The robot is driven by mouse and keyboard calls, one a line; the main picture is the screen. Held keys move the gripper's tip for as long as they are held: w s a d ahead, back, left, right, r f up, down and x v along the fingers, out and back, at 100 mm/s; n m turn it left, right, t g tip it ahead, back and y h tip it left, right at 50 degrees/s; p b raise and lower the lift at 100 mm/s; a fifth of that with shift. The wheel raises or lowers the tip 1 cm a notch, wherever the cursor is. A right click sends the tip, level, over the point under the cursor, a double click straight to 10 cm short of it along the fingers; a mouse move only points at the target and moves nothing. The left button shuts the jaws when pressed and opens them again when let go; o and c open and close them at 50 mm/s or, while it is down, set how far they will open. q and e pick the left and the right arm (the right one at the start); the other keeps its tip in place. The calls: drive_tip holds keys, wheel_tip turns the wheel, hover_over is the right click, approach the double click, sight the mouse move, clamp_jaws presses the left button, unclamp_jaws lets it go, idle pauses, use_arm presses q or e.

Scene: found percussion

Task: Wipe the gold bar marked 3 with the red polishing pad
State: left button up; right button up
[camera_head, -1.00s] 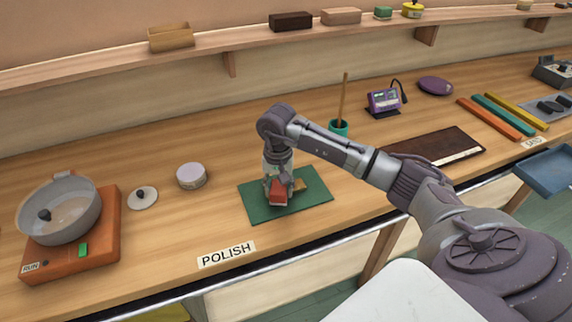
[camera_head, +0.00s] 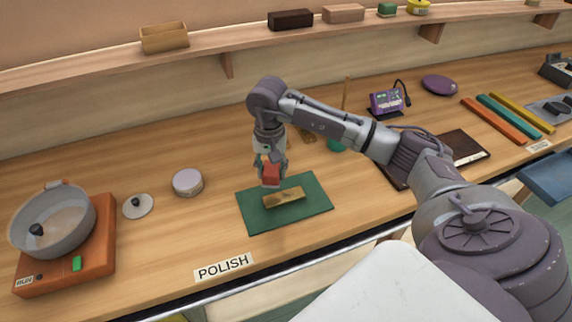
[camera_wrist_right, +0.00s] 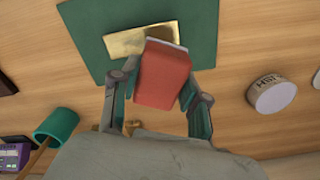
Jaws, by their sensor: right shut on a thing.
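The red polishing pad (camera_head: 271,174) is held in my right gripper (camera_head: 270,168), above the green mat and just behind the gold bar. In the right wrist view the pad (camera_wrist_right: 162,78) sits between the two fingers of the gripper (camera_wrist_right: 160,85). The gold bar (camera_head: 285,197) lies on the green mat (camera_head: 308,214) and shows in front of the pad; in the wrist view it (camera_wrist_right: 124,42) is partly covered by the pad. I cannot read a number on the bar. My left gripper is not in view.
A round tin (camera_head: 188,183) and a lid (camera_head: 138,206) stand left of the mat, beside a grey pan (camera_head: 52,222) on an orange base. A POLISH label (camera_head: 223,267) lies near the front edge. A green cup (camera_head: 337,145) stands behind my right arm.

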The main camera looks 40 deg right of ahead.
drive_tip(key=shift+r+p, duration=0.35)
drive_tip(key=shift+r, duration=0.8)
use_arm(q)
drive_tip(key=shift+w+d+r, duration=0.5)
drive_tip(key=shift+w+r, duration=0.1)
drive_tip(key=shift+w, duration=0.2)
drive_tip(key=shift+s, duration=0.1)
use_arm(e)
drive_tip(key=shift+a, duration=0.1)
